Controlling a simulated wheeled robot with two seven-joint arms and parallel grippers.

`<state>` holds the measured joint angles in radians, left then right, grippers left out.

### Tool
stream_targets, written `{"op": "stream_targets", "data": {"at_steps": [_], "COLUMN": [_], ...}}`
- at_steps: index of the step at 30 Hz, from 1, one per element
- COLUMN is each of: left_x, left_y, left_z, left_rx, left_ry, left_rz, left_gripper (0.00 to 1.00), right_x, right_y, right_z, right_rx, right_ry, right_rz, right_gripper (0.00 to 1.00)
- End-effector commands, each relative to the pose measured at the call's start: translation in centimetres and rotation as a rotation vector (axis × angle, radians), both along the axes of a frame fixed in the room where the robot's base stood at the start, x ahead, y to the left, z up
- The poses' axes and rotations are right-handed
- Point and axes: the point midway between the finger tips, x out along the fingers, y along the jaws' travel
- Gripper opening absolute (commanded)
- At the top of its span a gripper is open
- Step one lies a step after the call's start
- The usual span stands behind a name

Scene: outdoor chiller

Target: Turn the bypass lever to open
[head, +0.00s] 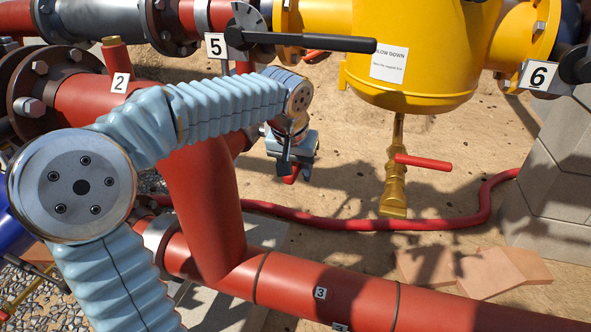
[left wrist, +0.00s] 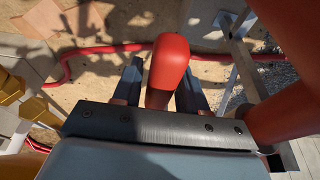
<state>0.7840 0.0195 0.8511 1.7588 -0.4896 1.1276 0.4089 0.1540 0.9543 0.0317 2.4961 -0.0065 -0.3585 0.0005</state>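My left gripper (head: 291,172) points down in the middle of the head view. A red rounded handle (left wrist: 168,65) shows between the fingers of the left gripper (left wrist: 160,88) in the left wrist view, with one finger on each side. Whether the fingers press on it is unclear. In the head view only a small red part (head: 291,178) shows at the fingertips, and the valve below is hidden. No label names the bypass lever. My right gripper is not in view.
A long black lever (head: 320,42) at tag 5 extends above my left wrist. The yellow vessel (head: 410,50) has a brass drain valve with a red lever (head: 424,162). A thick red pipe (head: 320,285) crosses in front. Bricks (head: 475,270) and a red hose (head: 400,223) lie on the ground.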

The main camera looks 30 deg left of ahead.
Motion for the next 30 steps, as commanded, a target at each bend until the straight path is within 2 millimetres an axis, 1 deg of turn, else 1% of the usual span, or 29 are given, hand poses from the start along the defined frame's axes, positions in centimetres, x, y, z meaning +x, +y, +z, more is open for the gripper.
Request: {"op": "stream_targets", "data": {"at_steps": [9, 13, 17, 24, 27, 30], "left_x": [-0.1, -0.3, -1.0, -2.6, -3.2, -3.6], "left_y": [-0.1, -0.1, -0.3, -0.7, -0.8, -0.9], "left_z": [-0.1, 0.7, 3.0, 8.7, 10.6, 12.0], "left_rx": [-0.002, -0.001, -0.001, -0.002, -0.002, -0.002], "left_ry": [0.006, 0.005, 0.001, 0.001, 0.002, 0.002], "left_rz": [-0.001, -0.002, -0.001, -0.003, -0.002, -0.003], "left_gripper": [0.51, 0.51, 0.51, 0.51, 0.51, 0.51], "right_x": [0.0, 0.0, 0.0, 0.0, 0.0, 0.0], "right_y": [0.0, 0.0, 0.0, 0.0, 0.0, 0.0], "right_z": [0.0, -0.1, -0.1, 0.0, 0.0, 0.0], "right_rx": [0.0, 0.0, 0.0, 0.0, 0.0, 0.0], "right_ry": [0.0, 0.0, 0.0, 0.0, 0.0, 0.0], "right_rz": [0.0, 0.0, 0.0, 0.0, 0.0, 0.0], "right_gripper": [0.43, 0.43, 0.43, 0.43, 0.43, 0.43]}}
